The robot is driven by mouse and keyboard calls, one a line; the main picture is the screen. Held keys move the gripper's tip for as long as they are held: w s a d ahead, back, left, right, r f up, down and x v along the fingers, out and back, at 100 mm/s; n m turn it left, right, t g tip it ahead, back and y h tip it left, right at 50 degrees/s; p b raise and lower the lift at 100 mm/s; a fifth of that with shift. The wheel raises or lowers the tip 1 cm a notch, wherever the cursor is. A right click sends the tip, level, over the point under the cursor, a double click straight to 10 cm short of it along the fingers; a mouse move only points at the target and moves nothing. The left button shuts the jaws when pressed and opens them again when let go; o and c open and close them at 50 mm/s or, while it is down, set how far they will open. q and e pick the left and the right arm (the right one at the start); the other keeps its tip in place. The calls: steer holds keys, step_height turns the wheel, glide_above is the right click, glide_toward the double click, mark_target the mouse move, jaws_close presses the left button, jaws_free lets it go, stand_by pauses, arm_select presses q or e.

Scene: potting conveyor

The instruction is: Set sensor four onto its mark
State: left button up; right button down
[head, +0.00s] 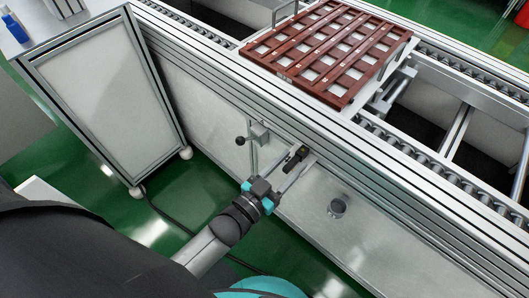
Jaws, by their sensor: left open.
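My left gripper (299,160) reaches up from the bottom of the head view to the side panel of the conveyor. Its two grey fingers are spread apart. A small black block (295,158), possibly a sensor, shows at the fingertips, just below the rail. I cannot tell whether the fingers touch it. No number is readable on it, so I cannot say if it is sensor four. I cannot make out a mark on the panel. My right gripper is not in view.
The conveyor frame (225,65) runs diagonally and carries a reddish-brown slatted tray (290,62). A wheeled cabinet (105,95) stands left. Green floor (185,195) lies between.

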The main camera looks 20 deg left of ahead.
arm_select(q)
steer(key=shift+s+a, duration=0.1)
steer(key=shift+s, duration=0.15)
steer(key=p+v, duration=0.3)
steer(key=v, duration=1.1)
steer(key=shift+s, duration=0.35)
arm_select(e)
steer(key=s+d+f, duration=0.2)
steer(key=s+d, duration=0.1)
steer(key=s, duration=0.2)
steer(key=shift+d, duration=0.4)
arm_select(q)
steer(key=shift+a+f, duration=0.1)
